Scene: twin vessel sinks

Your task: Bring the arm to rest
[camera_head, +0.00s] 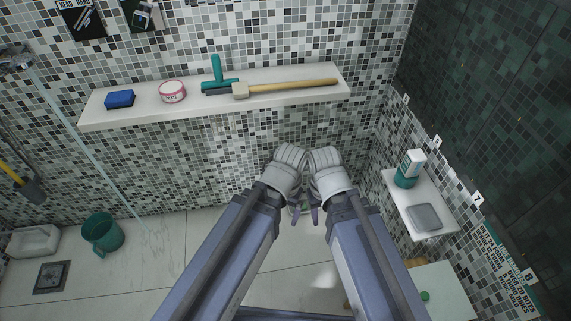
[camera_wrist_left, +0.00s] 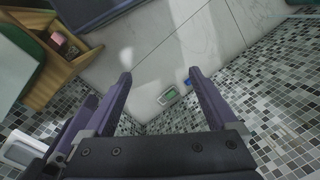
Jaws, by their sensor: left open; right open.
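My two arms reach up side by side from the bottom of the head view, with their wrists close together at the middle. My left gripper (camera_wrist_left: 160,82) is open and empty in the left wrist view, its two dark fingers well apart above the pale floor. My right gripper (camera_head: 315,213) is open, pointing down below its wrist, partly hidden by the arm; I see nothing held in it. Both hang clear of the shelves.
A wall shelf (camera_head: 213,110) holds a blue sponge (camera_head: 120,99), a pink-labelled tin (camera_head: 172,92), a teal squeegee (camera_head: 218,83) and a wooden-handled mallet (camera_head: 285,88). A right-hand shelf (camera_head: 398,187) holds a bottle (camera_head: 407,173). A teal bucket (camera_head: 101,235) stands on the floor.

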